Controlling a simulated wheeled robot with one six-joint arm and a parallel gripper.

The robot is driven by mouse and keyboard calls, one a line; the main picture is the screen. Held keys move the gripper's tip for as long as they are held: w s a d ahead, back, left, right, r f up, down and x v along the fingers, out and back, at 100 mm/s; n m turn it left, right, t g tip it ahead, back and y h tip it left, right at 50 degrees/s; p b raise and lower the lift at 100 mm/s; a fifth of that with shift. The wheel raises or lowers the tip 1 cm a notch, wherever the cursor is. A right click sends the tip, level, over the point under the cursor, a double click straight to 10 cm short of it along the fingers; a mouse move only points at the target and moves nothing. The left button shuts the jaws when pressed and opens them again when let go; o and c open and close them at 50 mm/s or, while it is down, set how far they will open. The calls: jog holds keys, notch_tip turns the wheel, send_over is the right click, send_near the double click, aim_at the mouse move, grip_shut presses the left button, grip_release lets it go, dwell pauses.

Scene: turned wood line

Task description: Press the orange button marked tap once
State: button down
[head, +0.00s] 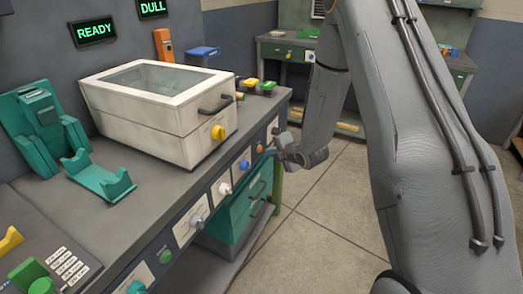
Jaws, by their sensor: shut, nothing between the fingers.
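The orange button (259,148) is a small round button on the front panel of the workbench, toward its far end. Its marking is too small to read. My gripper (271,151) is small in the view, at the end of my arm, just right of the orange button and in front of the panel. It looks shut and empty. I cannot tell whether its tips touch the button.
On the same panel are a blue button (244,166), a white button (225,188), a grey knob (196,221) and a green button (165,256). A white lidded box (160,115) and a teal stand (38,122) sit on the bench. Open floor (310,220) lies to the right.

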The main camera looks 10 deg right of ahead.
jog(key=shift+w+a, duration=0.25)
jog(key=shift+a, duration=0.05)
jog(key=shift+w+a+b, duration=0.2)
jog(key=shift+a+b, duration=0.1)
jog(key=shift+a, duration=0.05)
dwell(0.8)
jog(key=shift+s+d, duration=0.1)
jog(key=shift+d, duration=0.1)
jog(key=shift+s+d, duration=0.35)
jog(key=shift+d, duration=0.1)
jog(key=shift+s+d, duration=0.1)
dwell(0.4)
jog(key=shift+s+d+p, duration=0.3)
jog(key=shift+s+d, duration=0.4)
jog(key=shift+d, duration=0.3)
jog(key=shift+s+d+p, duration=0.25)
jog(key=shift+s+d, duration=0.45)
jog(key=shift+d, duration=0.25)
jog(key=shift+r, duration=0.1)
